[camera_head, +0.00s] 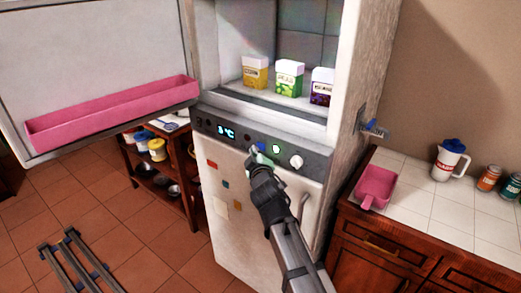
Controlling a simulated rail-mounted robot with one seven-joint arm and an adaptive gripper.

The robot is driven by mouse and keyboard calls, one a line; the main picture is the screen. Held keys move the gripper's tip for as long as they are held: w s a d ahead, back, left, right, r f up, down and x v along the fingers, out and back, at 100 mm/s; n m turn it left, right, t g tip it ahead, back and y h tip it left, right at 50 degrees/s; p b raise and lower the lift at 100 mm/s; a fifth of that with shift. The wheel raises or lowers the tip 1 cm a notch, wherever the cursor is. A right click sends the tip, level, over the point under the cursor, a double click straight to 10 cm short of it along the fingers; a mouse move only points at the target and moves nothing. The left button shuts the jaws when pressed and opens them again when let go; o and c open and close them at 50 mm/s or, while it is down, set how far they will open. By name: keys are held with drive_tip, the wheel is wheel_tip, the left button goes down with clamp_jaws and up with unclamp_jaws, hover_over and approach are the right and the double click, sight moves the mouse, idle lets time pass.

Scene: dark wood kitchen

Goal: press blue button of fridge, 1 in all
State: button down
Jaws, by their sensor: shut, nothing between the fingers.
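The fridge (225,180) stands in the middle with its upper door swung open to the left. A dark control panel (313,165) runs across its front below the open compartment. The blue button (261,147) shows on this panel, right of the lit temperature display (226,132). A lit whitish button (276,149) and a white knob (296,161) are further right. My gripper (257,157) is shut and empty, its tip just below and left of the blue button. I cannot tell whether it touches the panel.
Several cartons (289,79) stand inside the fridge. The open door (95,50) carries a pink bin (112,113). A wooden shelf (185,160) stands at left.

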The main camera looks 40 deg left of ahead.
drive_tip(key=s+b, duration=0.4)
drive_tip(key=s, duration=0.1)
idle(0.6)
drive_tip(key=shift+a, duration=0.1)
idle(0.5)
